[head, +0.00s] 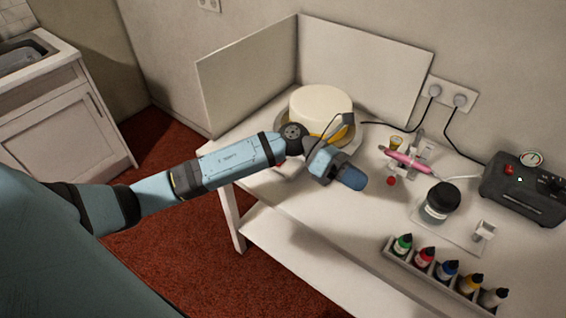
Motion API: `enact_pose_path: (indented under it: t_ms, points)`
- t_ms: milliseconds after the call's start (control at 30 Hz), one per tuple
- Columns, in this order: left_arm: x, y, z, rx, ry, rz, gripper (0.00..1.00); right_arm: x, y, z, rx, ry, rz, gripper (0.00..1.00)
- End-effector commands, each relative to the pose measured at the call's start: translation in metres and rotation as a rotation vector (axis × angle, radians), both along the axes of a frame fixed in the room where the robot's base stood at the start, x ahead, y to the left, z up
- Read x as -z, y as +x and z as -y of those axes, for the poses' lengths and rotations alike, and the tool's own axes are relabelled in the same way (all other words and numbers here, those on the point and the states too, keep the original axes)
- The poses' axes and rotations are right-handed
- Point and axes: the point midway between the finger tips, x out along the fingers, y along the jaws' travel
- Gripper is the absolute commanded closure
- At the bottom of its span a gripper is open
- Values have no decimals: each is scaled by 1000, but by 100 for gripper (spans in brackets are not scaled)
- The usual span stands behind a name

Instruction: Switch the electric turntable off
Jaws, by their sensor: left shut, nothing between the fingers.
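The electric turntable (355,141) stands at the back of the white table, with a round cream cake (320,108) on it. A black cable runs from behind it toward the wall socket. My left arm crosses in front of the turntable and hides much of its front and base. My left gripper (347,120) is shut and empty, pointing up and back beside the cake's right front edge. I cannot tell whether it touches the turntable. The turntable's switch cannot be made out. My right gripper is not in view.
White panels (365,65) screen the table's back and left. A pink airbrush (408,161) on a stand, a dark-lidded jar (440,203) and a black compressor (522,190) stand to the right. A rack (390,259) of several colour bottles lies along the front.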

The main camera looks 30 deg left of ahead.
Motion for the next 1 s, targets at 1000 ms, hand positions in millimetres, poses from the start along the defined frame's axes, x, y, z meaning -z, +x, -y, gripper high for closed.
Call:
enact_pose_path:
  t_ms: [1000]
  points:
    - [9, 104, -252, 539, 1334, 499, 100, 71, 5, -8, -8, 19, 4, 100]
